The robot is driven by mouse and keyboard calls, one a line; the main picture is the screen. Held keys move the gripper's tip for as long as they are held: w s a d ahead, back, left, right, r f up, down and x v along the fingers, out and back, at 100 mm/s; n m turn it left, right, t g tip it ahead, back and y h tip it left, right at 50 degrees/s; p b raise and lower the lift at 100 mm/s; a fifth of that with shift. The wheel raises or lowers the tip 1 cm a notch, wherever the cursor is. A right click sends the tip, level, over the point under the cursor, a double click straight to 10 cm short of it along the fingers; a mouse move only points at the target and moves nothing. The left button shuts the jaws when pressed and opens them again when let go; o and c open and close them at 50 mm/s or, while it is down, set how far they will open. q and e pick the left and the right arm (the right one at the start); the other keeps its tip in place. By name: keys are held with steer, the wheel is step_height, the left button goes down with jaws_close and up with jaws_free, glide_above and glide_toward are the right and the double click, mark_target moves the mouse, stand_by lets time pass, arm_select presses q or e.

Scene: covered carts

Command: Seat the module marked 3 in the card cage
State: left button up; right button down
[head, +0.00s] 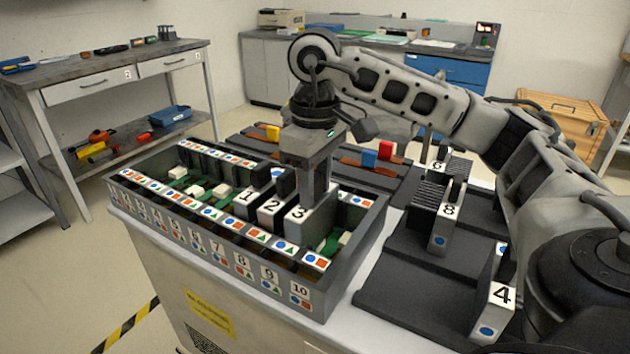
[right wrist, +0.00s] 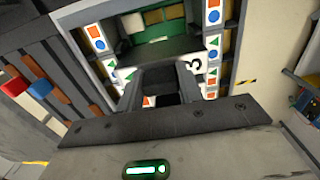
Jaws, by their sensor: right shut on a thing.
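The card cage (head: 357,258) is a grey open box with numbered slots and strips of coloured symbol labels. The module marked 3 (head: 298,214) is dark with a white label and stands upright in the cage. My right gripper (head: 318,193) reaches down from above and is shut on its top. In the right wrist view its label (right wrist: 196,64) shows beside the fingers. Modules 1 (head: 246,199) and 2 (head: 271,206) stand just left of it, their labels at about the same height. The module's lower end is hidden, so I cannot tell how deep it sits. My left gripper is out of view.
Modules 8 (head: 449,211), 6 (head: 437,164) and 4 (head: 502,296) stand in dark holders at the right of the cart. Behind the cage is a dark rack with red (head: 386,150), blue and yellow blocks. Slots right of module 3 look empty.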

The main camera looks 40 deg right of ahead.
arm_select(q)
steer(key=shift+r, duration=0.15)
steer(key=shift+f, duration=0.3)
arm_select(e)
steer(key=shift+f, duration=0.15)
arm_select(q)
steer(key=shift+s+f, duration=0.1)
arm_select(e)
steer(key=c, duration=0.8)
jaws_free()
steer(key=shift+c, duration=0.2)
step_height(320, 180, up, 8)
steer(key=p, duration=0.3)
arm_select(q)
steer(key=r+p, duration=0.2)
steer(key=p, duration=0.1)
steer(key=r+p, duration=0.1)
steer(key=p, duration=0.1)
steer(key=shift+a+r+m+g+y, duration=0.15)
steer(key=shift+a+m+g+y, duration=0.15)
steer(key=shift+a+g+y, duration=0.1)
arm_select(e)
step_height(320, 180, up, 8)
